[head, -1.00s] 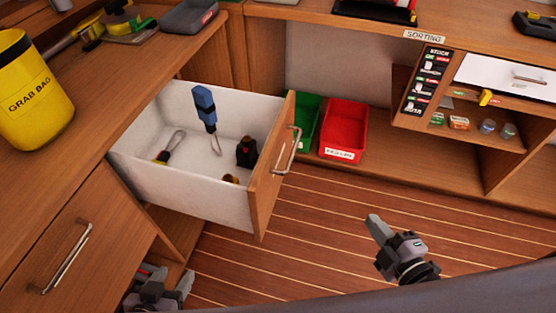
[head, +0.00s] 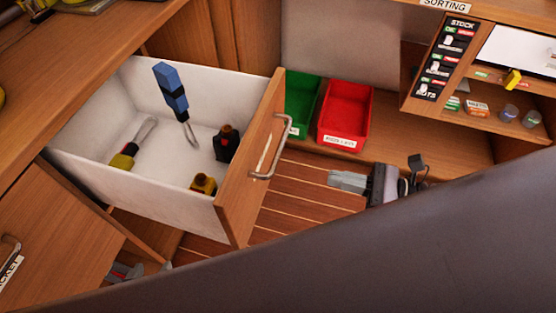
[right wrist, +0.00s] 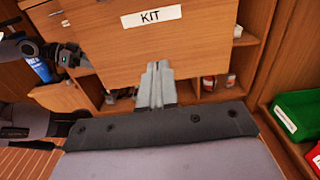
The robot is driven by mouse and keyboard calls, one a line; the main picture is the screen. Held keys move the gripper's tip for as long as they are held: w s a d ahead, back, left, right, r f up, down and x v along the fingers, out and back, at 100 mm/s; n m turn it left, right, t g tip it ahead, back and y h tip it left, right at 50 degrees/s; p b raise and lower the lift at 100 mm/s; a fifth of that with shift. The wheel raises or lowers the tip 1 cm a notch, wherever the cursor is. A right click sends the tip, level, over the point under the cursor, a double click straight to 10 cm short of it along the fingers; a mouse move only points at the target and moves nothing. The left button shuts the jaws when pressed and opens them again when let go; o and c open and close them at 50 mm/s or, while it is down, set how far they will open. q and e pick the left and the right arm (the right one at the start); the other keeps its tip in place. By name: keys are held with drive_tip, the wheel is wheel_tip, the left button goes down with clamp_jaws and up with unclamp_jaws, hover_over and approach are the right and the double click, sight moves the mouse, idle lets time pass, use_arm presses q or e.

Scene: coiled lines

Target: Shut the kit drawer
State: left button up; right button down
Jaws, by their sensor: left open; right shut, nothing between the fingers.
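The kit drawer stands pulled far out, with white walls (head: 140,195) and a wooden front (head: 243,185) bearing a metal handle (head: 270,150). In the right wrist view its front fills the upper middle, with a KIT label (right wrist: 151,17). My right gripper (head: 333,180) is shut and empty, to the right of the front and pointing at it, apart from the handle. Its closed fingers (right wrist: 156,75) show below the label; I cannot tell whether they touch. My left gripper (head: 143,270) is open, low beneath the drawer, mostly hidden by my own body.
The drawer holds a blue-handled hook tool (head: 172,88), a yellow-black handled tool (head: 124,157), a black item (head: 227,143) and a yellow one (head: 204,184). Green (head: 301,95) and red (head: 346,110) bins stand on a low shelf behind the handle. Open floor lies right of the drawer.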

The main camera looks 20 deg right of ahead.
sight(265, 161)
drive_tip(key=p+x, duration=0.1)
drive_tip(key=x, duration=1)
drive_tip(key=shift+w+a+r, duration=0.1)
drive_tip(key=shift+w+a, duration=0.15)
drive_tip(key=shift+a, duration=0.05)
drive_tip(key=shift+w+a, duration=0.3)
drive_tip(key=shift+a, duration=0.15)
drive_tip(key=shift+a, duration=0.1)
